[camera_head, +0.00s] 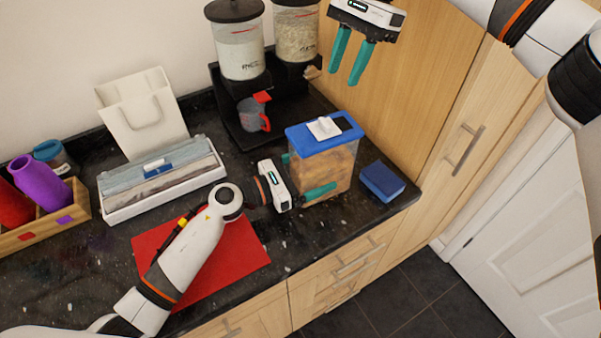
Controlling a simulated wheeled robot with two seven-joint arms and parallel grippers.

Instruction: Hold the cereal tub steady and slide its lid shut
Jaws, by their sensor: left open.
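The cereal tub (328,172) is a clear box of brown cereal standing upright near the counter's right corner. Its blue lid (310,142) has a white sliding piece (324,128) with a raised tab, and a dark opening shows to its right. My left gripper (313,173) is at the tub's left side with its jaws open. One teal finger lies along the near face; the other is mostly hidden behind the tub. I cannot tell whether they touch it. My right gripper (344,78) is open and empty, pointing down above and behind the lid.
A blue box (382,181) sits right of the tub near the counter edge. A cereal dispenser (232,118) with a measuring cup (254,115) stands behind. A red mat (240,250) lies under my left arm. A white tray (165,190) and paper bag (143,112) are left.

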